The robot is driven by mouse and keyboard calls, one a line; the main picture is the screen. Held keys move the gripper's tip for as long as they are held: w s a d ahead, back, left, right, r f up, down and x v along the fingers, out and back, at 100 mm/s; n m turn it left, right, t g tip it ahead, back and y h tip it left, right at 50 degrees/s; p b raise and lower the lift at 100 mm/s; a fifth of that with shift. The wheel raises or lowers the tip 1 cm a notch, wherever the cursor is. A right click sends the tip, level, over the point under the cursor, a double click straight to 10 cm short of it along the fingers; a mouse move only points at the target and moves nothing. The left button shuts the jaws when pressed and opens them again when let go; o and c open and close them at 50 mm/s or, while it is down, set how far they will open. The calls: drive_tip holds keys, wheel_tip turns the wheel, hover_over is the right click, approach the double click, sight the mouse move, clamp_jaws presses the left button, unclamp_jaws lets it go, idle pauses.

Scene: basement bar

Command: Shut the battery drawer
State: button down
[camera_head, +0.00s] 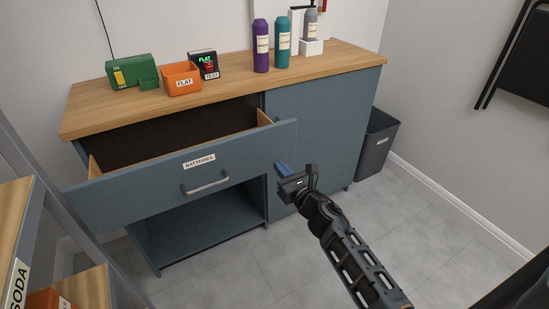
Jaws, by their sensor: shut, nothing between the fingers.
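The battery drawer (140,201) is a blue-grey drawer with a white "BATTERIES" label (199,161) and a metal bar handle (205,186). It stands pulled out from the cabinet, and its dark inside and wooden side walls show. My gripper (281,168) is shut and empty. In the picture it is just right of the drawer front's right end, in front of the cabinet's closed right panel (325,135). I cannot tell whether it touches the drawer. The inside bottom of the drawer is hidden behind its front.
On the wooden top (345,58) stand a green charger (133,72), an orange "FLAT" bin (182,79), a black tester (204,64) and several bottles. An open shelf (205,225) lies below the drawer. A grey bin (376,145) stands right. Shelving is at left. The floor at right is clear.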

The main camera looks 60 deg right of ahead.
sight(269, 155)
drive_tip(key=shift+p+x, duration=0.3)
drive_tip(key=shift+x, duration=1.75)
drive_tip(key=shift+w, duration=0.1)
drive_tip(key=b+x, duration=0.7)
drive_tip(key=x, duration=1.4)
drive_tip(key=shift+w+d+f+b, duration=0.15)
drive_tip(key=shift+d+b, duration=0.15)
drive_tip(key=shift+b, duration=0.1)
drive_tip(key=shift+w+d, duration=0.1)
drive_tip(key=shift+w, duration=0.1)
drive_tip(key=shift+w+r, duration=0.15)
drive_tip(key=shift+r, duration=0.2)
